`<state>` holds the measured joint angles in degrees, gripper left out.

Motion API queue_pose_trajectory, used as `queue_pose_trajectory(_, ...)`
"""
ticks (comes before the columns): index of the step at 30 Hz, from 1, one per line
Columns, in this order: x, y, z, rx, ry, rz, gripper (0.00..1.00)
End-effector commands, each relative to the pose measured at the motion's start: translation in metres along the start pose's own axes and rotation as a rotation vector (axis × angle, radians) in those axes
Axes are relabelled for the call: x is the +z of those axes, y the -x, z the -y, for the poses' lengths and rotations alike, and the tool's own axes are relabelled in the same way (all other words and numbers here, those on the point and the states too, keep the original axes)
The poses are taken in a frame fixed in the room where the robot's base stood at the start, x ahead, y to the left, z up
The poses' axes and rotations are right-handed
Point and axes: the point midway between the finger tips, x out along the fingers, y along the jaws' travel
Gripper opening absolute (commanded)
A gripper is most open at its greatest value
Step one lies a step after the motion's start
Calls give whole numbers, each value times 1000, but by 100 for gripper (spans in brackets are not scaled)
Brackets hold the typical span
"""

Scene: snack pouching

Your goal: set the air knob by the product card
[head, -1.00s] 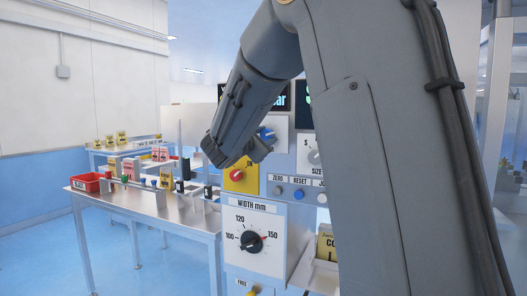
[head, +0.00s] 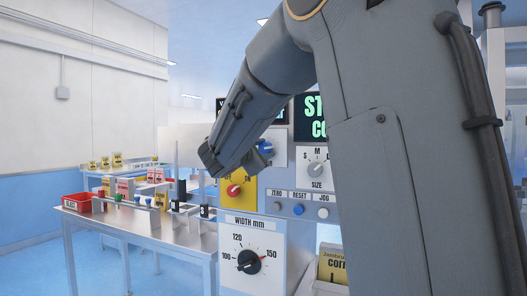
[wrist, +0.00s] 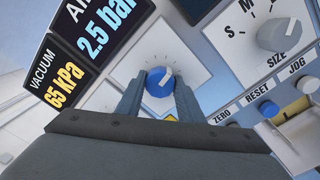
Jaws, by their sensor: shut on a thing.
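The blue air knob (wrist: 160,83) sits on a white dial plate, and its white pointer mark tilts to the upper right in the wrist view. My gripper (wrist: 160,92) is shut on the knob, one finger on each side. In the head view my gripper (head: 262,152) is at the knob (head: 267,146), partly hidden by my arm. The air display (wrist: 104,28) reads 2.5 bar. The product card (head: 333,266), yellow with dark print, stands in a holder at the lower right. My arm hides part of it, and its full text is not readable.
A vacuum display (wrist: 58,86) reads 65 kPa. The SIZE knob (head: 317,169), the ZERO, RESET and JOG buttons, a red knob on a yellow plate (head: 235,189) and the WIDTH dial (head: 249,261) surround the spot. A side table (head: 150,228) with a red bin stands left.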

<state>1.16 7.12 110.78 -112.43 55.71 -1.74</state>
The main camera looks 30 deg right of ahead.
Motion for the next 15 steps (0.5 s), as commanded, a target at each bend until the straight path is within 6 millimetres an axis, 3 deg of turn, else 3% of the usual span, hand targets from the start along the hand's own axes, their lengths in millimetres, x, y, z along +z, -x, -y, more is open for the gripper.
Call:
queue_pose_trajectory(1,0,0,-1,2,0,0,12)
queue_pose_trajectory(2,0,0,-1,2,0,0,39)
queue_pose_trajectory(4,0,0,-1,2,0,0,51)
queue_pose_trajectory(15,0,5,-1,2,0,0,52)
